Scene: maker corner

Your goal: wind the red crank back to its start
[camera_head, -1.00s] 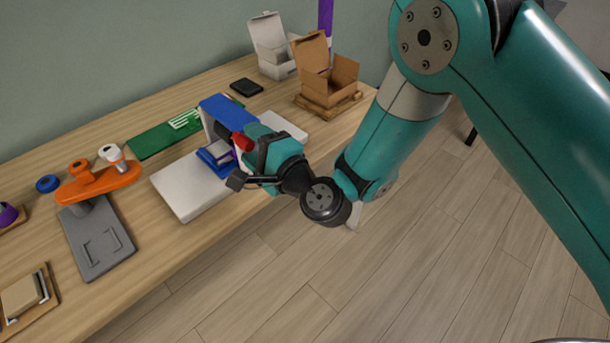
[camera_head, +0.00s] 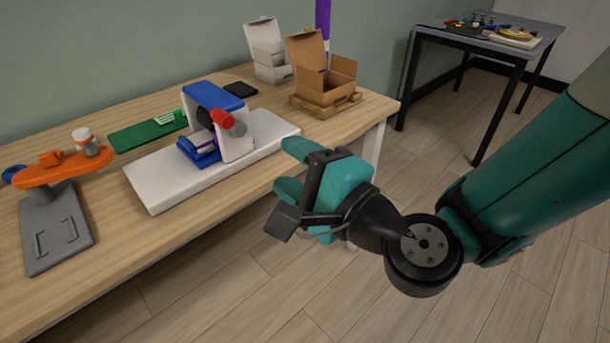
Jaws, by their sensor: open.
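The red crank (camera_head: 223,119) is a short red handle with a grey end on the front of a blue and white machine (camera_head: 232,142). The machine stands on a long white base (camera_head: 160,188) on the wooden table. A blue block with something purple sits in front of its opening, left of the crank. My gripper (camera_head: 282,167) is open and empty. It is apart from the crank, to its lower right in the picture, in front of the table's edge and pointing left. Its fingertips are only partly clear from this angle.
An orange lever device (camera_head: 62,169) on a grey plate (camera_head: 55,232) stands at the left. A green board (camera_head: 148,135) and a dark flat object (camera_head: 241,89) lie behind. A cardboard box (camera_head: 322,78) and a white box (camera_head: 267,52) stand at the back right. The floor in front is clear.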

